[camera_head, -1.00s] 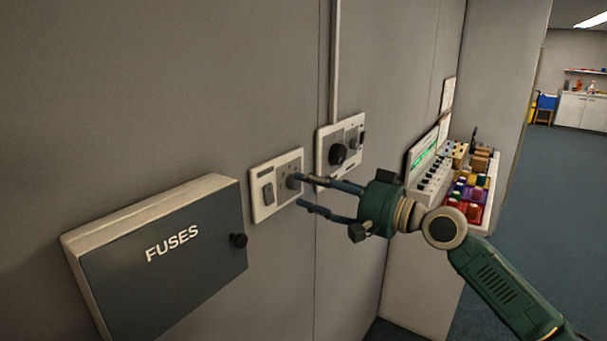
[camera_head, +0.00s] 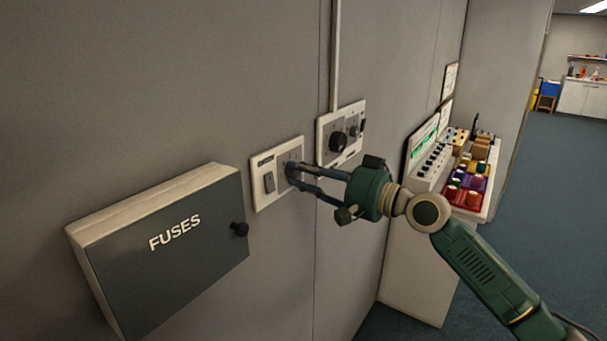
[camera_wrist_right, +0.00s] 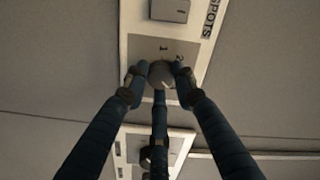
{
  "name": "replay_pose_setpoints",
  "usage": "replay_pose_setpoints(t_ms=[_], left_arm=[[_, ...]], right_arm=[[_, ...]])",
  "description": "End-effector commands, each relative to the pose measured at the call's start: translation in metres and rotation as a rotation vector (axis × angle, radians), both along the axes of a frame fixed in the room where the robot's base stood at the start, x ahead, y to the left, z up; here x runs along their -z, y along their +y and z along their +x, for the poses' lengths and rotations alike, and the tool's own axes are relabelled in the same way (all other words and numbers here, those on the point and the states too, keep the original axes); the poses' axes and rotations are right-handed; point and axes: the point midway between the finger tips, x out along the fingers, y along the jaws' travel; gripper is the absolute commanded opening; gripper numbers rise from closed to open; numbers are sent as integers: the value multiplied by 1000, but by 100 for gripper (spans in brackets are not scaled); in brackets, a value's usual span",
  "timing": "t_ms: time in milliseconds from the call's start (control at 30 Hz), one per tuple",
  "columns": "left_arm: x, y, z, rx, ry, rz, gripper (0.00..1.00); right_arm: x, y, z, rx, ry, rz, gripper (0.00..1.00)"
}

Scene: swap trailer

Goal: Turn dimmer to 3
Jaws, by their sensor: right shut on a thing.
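The dimmer is a grey round knob (camera_wrist_right: 160,74) on a white wall plate (camera_head: 258,201). In the right wrist view the plate carries the word SPOTS, and the numerals 1 and 2 show near the knob. A small pale mark shows at the knob's lower edge; I cannot tell its setting. My right gripper (camera_head: 291,174) has its blue fingers shut around the knob, from both sides and below in the right wrist view (camera_wrist_right: 158,82). The fingers hide most of the knob in the head view. My left gripper is not in view.
A second plate with a black knob (camera_head: 338,141) is just right of the gripper. A fuse box (camera_head: 170,250) juts out at the left. A control desk (camera_head: 432,172) with coloured blocks stands at the right. Open floor (camera_head: 550,200) lies beyond.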

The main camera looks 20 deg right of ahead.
Motion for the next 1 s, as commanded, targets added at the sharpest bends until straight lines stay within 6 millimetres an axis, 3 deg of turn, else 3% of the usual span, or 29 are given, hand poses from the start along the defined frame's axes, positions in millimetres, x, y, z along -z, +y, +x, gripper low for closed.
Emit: replay_pose_setpoints(t_ms=[267, 700, 1000], left_arm=[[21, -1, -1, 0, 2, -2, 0], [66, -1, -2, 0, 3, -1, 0], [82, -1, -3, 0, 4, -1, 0]], right_arm=[[5, 0, 0, -1, -65, -85, 0], [5, 0, 0, 0, -286, -368, 0], [3, 0, 0, -1, -407, -526, 0]])
